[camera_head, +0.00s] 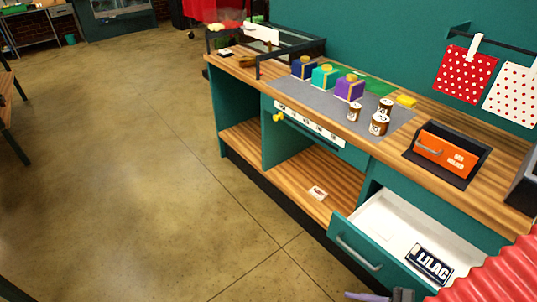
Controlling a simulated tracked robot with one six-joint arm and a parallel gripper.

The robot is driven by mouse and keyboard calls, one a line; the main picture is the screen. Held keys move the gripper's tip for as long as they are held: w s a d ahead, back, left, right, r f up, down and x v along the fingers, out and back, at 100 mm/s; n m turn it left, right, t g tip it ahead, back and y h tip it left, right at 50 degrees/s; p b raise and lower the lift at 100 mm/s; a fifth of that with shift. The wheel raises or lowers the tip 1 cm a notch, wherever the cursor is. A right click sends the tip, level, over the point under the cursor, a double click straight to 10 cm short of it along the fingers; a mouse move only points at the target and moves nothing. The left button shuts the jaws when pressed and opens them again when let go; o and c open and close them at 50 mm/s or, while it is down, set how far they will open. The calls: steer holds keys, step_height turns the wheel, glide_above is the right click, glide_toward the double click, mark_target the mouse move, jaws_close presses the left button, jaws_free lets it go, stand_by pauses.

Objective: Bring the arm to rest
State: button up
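At the bottom edge, a small grey-lilac piece and a dark piece (380,296) show beside the open drawer's front. They look like part of my gripper, but most of it is cut off by the frame. I cannot tell whether it is open or shut, or whether it holds anything. A red ribbed shape (500,275) fills the lower right corner, probably a sleeve on my arm. It covers the right end of the open drawer (382,222).
A label reading LILAC (430,264) lies in the drawer. The wooden counter (395,140) carries several small boxes, jars, an orange-fronted bin (445,150) and a glass-sided frame (270,45). A small card (317,193) lies on the lower shelf. The concrete floor (130,180) at left is clear.

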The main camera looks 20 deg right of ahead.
steer(key=w+a+r+n+g+h, duration=0.2)
steer(key=w+r+n+g+h, duration=0.25)
steer(key=r+n, duration=0.4)
steer(key=w+a+r+n+g+h, duration=0.2)
steer(key=w+r+n+g+h, duration=0.3)
steer(key=r, duration=0.6)
steer(key=w+a+r+n+t, duration=0.2)
steer(key=a+r+n, duration=0.1)
steer(key=a+r, duration=0.3)
steer(key=w+a+r+n+t+y, duration=0.1)
steer(key=w+a+r+n+t, duration=0.2)
steer(key=a+r, duration=0.3)
steer(key=a+n, duration=0.1)
steer(key=a, duration=0.2)
steer(key=shift+a, duration=0.35)
steer(key=shift+d, duration=0.1)
